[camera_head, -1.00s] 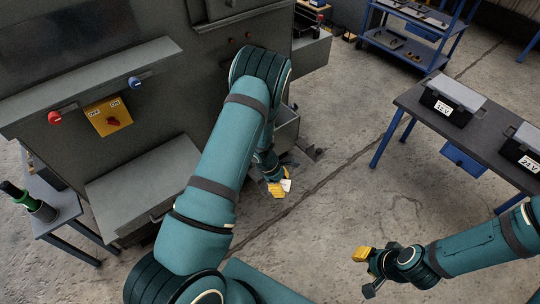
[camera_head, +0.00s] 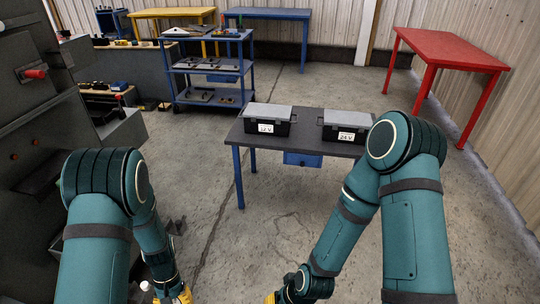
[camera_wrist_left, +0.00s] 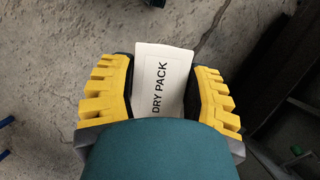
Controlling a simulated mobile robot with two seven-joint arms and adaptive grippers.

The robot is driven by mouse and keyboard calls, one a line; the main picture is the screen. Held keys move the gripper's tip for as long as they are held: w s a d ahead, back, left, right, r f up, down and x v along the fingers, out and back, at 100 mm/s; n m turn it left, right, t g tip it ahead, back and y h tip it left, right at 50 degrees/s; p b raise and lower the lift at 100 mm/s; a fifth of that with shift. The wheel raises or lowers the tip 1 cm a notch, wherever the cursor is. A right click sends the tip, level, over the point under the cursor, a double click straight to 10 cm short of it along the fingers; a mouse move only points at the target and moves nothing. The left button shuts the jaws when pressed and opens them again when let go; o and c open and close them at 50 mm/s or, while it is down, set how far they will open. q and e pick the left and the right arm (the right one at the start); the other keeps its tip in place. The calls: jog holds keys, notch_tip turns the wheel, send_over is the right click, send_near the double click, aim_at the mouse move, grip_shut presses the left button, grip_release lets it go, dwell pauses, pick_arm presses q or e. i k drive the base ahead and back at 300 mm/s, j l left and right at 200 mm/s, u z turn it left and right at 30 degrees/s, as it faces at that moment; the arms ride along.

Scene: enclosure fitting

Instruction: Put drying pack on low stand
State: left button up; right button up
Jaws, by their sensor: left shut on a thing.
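The drying pack (camera_wrist_left: 163,78) is a flat white packet marked "DRY PACK". In the left wrist view it sits between the yellow-padded fingers of my left gripper (camera_wrist_left: 164,72), which is shut on it above the concrete floor. In the head view my left gripper (camera_head: 178,297) is at the bottom edge, mostly cut off, with a small white bit of the pack (camera_head: 146,287) beside it. My right gripper (camera_head: 270,298) is at the bottom edge, only a yellow piece showing; its opening is hidden. I cannot tell which thing in view is the low stand.
A dark-topped table (camera_head: 262,144) with blue legs holds a 12 V box (camera_head: 268,119) and a 24 V box (camera_head: 345,126). A blue shelf cart (camera_head: 207,67) stands behind it. A red table (camera_head: 450,49) is at right. Grey machinery (camera_head: 30,120) is at left. The floor between is clear.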

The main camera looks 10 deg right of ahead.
aim_at(305, 141)
jog(key=i+l, duration=1.2)
jog(key=l, duration=0.25)
jog(key=i+l+z, duration=0.1)
jog(key=i+l, duration=1.15)
jog(key=l, duration=0.15)
